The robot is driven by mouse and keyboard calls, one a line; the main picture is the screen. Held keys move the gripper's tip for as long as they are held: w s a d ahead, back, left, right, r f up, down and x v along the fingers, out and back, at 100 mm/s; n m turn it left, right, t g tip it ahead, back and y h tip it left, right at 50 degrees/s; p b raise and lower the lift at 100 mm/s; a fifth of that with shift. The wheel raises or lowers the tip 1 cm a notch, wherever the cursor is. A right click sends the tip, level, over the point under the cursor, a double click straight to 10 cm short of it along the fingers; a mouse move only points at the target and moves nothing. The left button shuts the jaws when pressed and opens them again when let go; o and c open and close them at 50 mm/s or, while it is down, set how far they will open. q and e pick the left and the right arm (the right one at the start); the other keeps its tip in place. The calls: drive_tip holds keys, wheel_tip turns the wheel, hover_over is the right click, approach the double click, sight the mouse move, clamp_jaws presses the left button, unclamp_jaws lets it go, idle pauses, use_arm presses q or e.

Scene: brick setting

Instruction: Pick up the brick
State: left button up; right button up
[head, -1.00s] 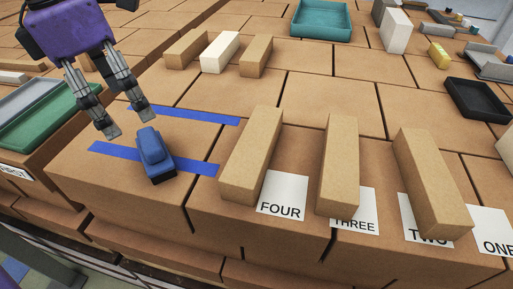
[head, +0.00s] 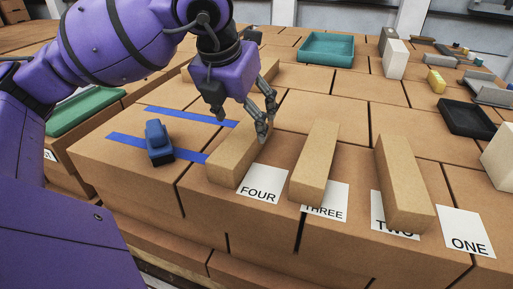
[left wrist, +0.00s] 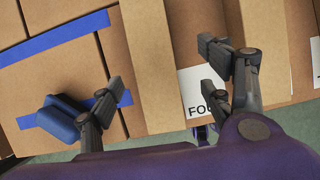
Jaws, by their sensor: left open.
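Long tan bricks lie on the brown block surface beside paper labels. One brick (head: 235,158) lies by the FOUR label (head: 259,183), one (head: 316,165) by THREE and one (head: 403,185) by TWO. My left gripper (head: 267,122) is open at the far part of the FOUR brick, hiding some of it. In the left wrist view the FOUR brick (left wrist: 146,50) runs between the two spread fingers (left wrist: 160,68). I cannot tell whether either finger touches it. My right gripper is not in view.
A blue object (head: 158,143) sits near blue tape strips, left of the FOUR brick. A teal tray (head: 327,48) and a black tray (head: 466,119) stand farther back. A green tray (head: 85,110) is at left. The ONE label (head: 467,232) has no brick on it.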

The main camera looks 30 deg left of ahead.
sight(244, 134)
use_arm(q)
drive_tip(key=x, duration=0.2)
drive_tip(key=shift+w+a+f, duration=0.1)
drive_tip(key=shift+a+f, duration=0.15)
drive_tip(key=shift+a, duration=0.1)
drive_tip(key=shift+w+a+f, duration=0.1)
drive_tip(key=shift+f, duration=0.3)
drive_tip(key=x, duration=0.3)
drive_tip(key=shift+a+f+p, duration=0.1)
drive_tip(key=shift+f+p, duration=0.05)
drive_tip(key=shift+p, duration=0.25)
drive_tip(key=shift+a+f, duration=0.1)
drive_tip(key=shift+f, duration=0.25)
drive_tip(key=shift+w, duration=0.1)
drive_tip(key=c, duration=1.7)
clamp_jaws()
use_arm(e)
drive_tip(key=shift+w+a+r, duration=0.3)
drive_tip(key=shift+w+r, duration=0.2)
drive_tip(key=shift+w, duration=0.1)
use_arm(q)
drive_tip(key=shift+r, duration=0.1)
